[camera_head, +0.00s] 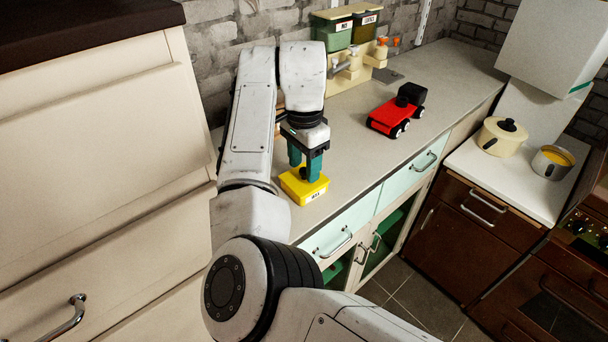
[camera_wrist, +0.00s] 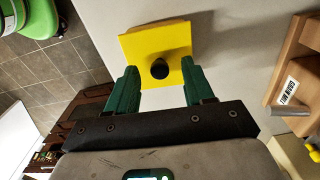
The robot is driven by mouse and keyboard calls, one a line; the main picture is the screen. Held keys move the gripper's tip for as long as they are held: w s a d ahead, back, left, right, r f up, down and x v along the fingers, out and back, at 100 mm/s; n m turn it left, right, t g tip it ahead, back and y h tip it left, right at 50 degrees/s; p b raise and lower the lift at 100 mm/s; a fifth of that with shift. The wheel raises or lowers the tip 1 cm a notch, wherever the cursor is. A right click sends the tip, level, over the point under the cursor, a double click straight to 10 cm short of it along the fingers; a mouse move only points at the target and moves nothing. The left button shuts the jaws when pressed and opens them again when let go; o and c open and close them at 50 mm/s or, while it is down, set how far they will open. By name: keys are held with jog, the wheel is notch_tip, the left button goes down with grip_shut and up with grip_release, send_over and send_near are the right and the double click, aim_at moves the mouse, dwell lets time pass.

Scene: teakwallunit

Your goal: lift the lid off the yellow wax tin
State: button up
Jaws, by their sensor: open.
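The yellow wax tin (camera_head: 303,191) sits on the grey counter near its front edge, with a white label on its side. Its yellow lid (camera_head: 313,184) is on top; the wrist view shows the lid (camera_wrist: 137,45) from above with a round black knob (camera_wrist: 160,69) in the middle. My gripper (camera_head: 305,174) points down over the tin, its green fingers close to the lid. In the wrist view my gripper (camera_wrist: 159,83) is open, with one finger on each side of the knob and a gap to it. In the head view the fingers partly hide the knob.
A red toy truck (camera_head: 394,117) stands farther right on the counter. A beige rack with green bins (camera_head: 337,36) stands at the back wall. A cream pot (camera_head: 501,138) and a smaller pan (camera_head: 551,163) are on the white surface at right. The counter between tin and truck is clear.

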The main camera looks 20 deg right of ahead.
jog(key=shift+f, duration=0.6)
grip_shut()
